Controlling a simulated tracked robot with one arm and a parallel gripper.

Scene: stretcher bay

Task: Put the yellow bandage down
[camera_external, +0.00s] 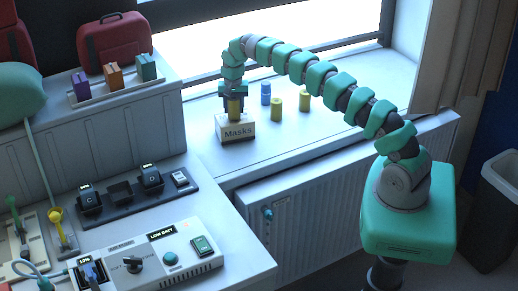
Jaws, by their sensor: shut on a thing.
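My gripper (233,98) points down above the Masks box at the left part of the windowsill. It is shut on a yellow bandage (234,109), a small upright cylinder. The bandage is at the top of the white Masks box (235,131); I cannot tell whether it touches the box. A second yellow bandage (276,109) stands on the sill to the right, with another yellow one (304,99) farther right. A blue roll (265,93) stands behind them.
The windowsill (340,125) is clear to the right of the rolls. A radiator (320,200) is below it. At left, a counter holds a device panel (150,262), a charger strip (122,193) and a shelf with coloured boxes (114,76). A bin (495,205) stands at right.

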